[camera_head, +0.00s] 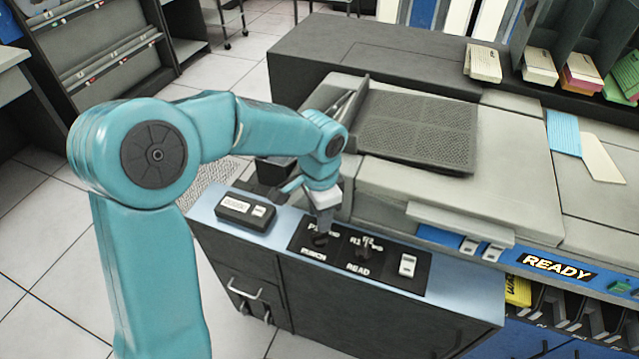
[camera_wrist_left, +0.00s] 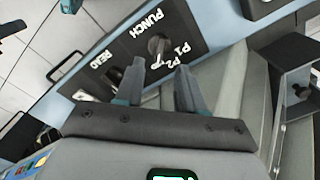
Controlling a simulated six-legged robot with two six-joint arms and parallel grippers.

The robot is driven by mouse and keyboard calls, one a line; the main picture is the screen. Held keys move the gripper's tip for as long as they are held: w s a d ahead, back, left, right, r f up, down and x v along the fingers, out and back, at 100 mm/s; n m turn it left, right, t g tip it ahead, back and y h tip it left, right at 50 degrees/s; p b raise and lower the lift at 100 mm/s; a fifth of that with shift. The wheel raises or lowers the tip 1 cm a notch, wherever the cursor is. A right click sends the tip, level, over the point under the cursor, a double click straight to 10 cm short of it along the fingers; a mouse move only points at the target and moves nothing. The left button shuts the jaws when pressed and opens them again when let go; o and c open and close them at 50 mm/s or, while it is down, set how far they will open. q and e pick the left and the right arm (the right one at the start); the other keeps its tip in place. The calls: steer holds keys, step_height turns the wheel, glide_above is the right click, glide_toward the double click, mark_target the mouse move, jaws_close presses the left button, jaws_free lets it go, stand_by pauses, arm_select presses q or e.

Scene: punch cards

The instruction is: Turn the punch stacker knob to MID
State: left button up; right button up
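The PUNCH knob (camera_head: 320,241) is a small dark knob on the black control panel (camera_head: 419,272) on the blue-grey ledge. In the left wrist view the knob (camera_wrist_left: 158,43) shows beside white PUNCH, P1 and P2 lettering. I cannot read its setting, and no MID label is legible. My left gripper (camera_head: 323,224) points down at the knob from above, partly covering the labels. In the left wrist view my left gripper (camera_wrist_left: 161,66) has its two fingers apart, with the knob between and just beyond the tips. I cannot tell whether they touch it. My right gripper is not in view.
The READ knob (camera_head: 363,251) sits close on the right, with a white rocker switch (camera_head: 407,265) beyond it. A small dark box with a label (camera_head: 246,211) stands on the left. The grey machine housing (camera_head: 455,175) rises behind the ledge.

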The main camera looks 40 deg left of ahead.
arm_select(q)
step_height(320, 180, up, 10)
steer(key=p, duration=0.1)
steer(key=shift+r, duration=0.15)
stand_by(0.5)
